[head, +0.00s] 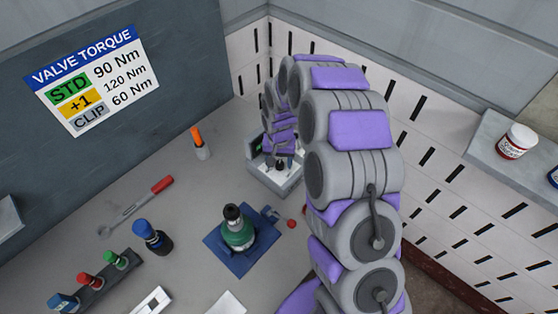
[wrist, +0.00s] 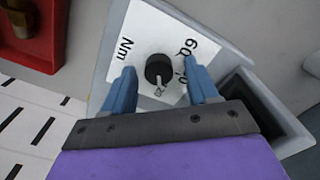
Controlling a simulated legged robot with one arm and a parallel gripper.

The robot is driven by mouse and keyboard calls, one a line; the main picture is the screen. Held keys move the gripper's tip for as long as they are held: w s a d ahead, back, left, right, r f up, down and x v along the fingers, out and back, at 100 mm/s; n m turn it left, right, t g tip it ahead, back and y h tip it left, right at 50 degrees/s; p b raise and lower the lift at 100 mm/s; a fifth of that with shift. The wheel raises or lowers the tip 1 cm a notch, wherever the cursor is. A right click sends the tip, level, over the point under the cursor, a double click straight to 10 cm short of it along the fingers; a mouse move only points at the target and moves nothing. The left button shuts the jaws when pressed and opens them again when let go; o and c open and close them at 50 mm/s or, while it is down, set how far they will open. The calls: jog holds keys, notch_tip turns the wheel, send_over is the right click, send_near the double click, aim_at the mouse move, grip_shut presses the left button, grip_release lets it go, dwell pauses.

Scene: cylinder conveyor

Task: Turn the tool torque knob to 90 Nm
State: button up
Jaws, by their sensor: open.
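The torque knob (wrist: 158,68) is a round black knob with a light pointer, on a white dial plate (wrist: 137,28) in the wrist view. Its pointer faces down the picture, toward my gripper's body. "60" and "Nm" can be read on the plate; other numbers are partly hidden by my right finger. My gripper (wrist: 160,86) is open, its two blue fingers on either side of the knob, with gaps showing; contact cannot be told. In the head view, my gripper (head: 280,152) is over the grey tool station (head: 270,180) at the back corner.
A wall sign (head: 95,80) reads STD 90 Nm, +1 120 Nm, CLIP 60 Nm. A green-bodied valve (head: 238,232) stands on a blue base. A red-handled wrench (head: 135,205), an orange-topped tool (head: 200,143) and a rack of coloured parts (head: 95,283) lie to the left.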

jog(key=c, duration=1)
jog(key=shift+c, duration=0.2)
jog(key=n+p, duration=0.1)
jog(key=n, duration=0.4)
jog(key=shift+n+p, duration=0.3)
jog(key=n+p, duration=0.1)
jog(key=n, duration=0.4)
jog(key=shift+n, duration=0.7)
jog(key=o, duration=1)
